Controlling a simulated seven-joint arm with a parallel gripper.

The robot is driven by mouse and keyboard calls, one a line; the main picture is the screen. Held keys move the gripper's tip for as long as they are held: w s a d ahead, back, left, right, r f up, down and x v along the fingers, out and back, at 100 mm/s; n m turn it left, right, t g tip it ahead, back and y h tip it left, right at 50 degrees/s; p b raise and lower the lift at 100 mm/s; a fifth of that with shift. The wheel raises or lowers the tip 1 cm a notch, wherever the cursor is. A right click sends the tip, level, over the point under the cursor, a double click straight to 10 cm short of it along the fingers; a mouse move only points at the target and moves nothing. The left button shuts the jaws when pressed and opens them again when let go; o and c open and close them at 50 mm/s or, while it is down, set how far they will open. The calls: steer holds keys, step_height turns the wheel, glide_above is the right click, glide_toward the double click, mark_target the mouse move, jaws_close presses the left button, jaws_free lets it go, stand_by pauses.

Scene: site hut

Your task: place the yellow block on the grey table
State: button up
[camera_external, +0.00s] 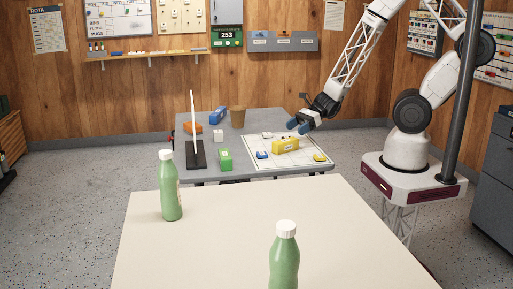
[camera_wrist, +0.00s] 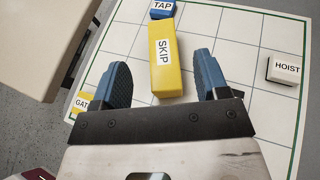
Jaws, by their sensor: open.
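The long yellow block (camera_external: 286,146), labelled SKIP in the wrist view (camera_wrist: 166,70), lies on a white gridded mat on the grey table (camera_external: 207,176). My gripper (camera_external: 302,126) is open and empty, above and just behind the block in the external view. In the wrist view my gripper (camera_wrist: 161,64) has one blue finger on each side of the block's near end, with gaps on both sides. I see no contact with the block.
On the mat (camera_wrist: 230,85) are blue TAP (camera_wrist: 163,8), white HOIST (camera_wrist: 284,68) and yellow GATE (camera_wrist: 82,102) blocks. A green block (camera_external: 225,160), black stand (camera_external: 196,155) and brown cup (camera_external: 237,117) stand left. A cream table (camera_external: 225,245) with green bottles is in front.

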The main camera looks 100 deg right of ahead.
steer(key=shift+r, duration=1.55)
steer(key=shift+a+r, duration=0.15)
steer(key=shift+r, duration=0.05)
steer(key=s+a+r+n+g+y, duration=0.1)
steer(key=s+a+r+n+g, duration=0.1)
steer(key=a+r+n+g, duration=0.4)
steer(key=s+a+r+n+g+y, duration=0.2)
steer(key=s+a+r+n, duration=0.1)
steer(key=a+r+n, duration=0.6)
steer(key=s+d+r+n+g+h, duration=0.1)
steer(key=s+r+n+g+h, duration=0.1)
steer(key=s+r+n+h, duration=0.6)
steer(key=shift+s+d+r+n+h, duration=0.3)
steer(key=shift+s+r+n, duration=0.3)
steer(key=shift+r+n, duration=2.6)
steer(key=shift+o, duration=0.4)
step_height(320, 180, down, 2)
steer(key=shift+f+n, duration=0.1)
steer(key=shift+n, duration=0.9)
